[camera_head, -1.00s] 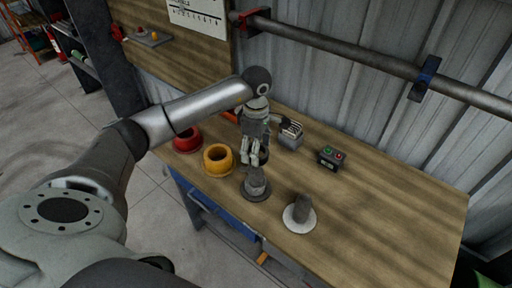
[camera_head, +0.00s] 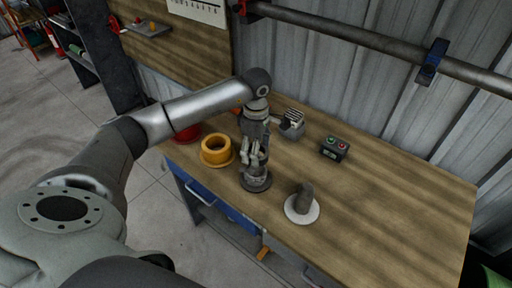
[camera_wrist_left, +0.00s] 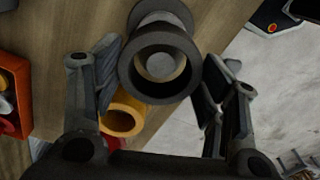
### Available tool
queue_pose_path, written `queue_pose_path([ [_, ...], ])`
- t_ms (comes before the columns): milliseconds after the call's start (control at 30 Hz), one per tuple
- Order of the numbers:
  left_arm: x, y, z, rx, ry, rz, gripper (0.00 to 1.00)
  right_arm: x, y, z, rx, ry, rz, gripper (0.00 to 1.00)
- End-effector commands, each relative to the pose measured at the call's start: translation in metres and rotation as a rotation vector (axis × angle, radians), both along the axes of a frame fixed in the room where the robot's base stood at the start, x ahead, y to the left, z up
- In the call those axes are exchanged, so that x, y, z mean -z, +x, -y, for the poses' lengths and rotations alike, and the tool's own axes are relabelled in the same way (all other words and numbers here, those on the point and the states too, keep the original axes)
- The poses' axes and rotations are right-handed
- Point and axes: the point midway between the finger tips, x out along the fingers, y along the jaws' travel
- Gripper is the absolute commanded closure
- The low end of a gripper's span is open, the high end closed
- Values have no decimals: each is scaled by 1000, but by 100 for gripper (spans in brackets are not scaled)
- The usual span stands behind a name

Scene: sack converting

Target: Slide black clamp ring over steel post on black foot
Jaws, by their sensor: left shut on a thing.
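The post's pale round top (camera_wrist_left: 161,66) shows through the ring's opening, and part of the foot (camera_wrist_left: 165,10) shows behind. My right gripper is not in view.
A yellow flanged ring (camera_head: 216,150) and a red one (camera_head: 188,132) stand left of the foot. A button box (camera_head: 334,148) and a slotted block (camera_head: 291,124) stand behind. The bench's right side is clear.

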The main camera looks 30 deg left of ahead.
Motion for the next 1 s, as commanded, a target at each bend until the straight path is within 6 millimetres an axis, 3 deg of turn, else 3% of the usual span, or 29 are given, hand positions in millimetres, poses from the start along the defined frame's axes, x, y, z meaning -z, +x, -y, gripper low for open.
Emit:
queue_pose_path([
  [500, 29, 1, 0, -1, 0, 2, 76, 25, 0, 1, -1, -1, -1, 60],
  [900, 31, 1, 0, 0, -1, 2, 76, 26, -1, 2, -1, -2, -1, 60],
  [933, 31, 1, 0, 0, -1, 2, 33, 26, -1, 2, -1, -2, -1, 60],
  [1000, 31, 1, 0, 0, -1, 2, 24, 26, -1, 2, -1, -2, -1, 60],
])
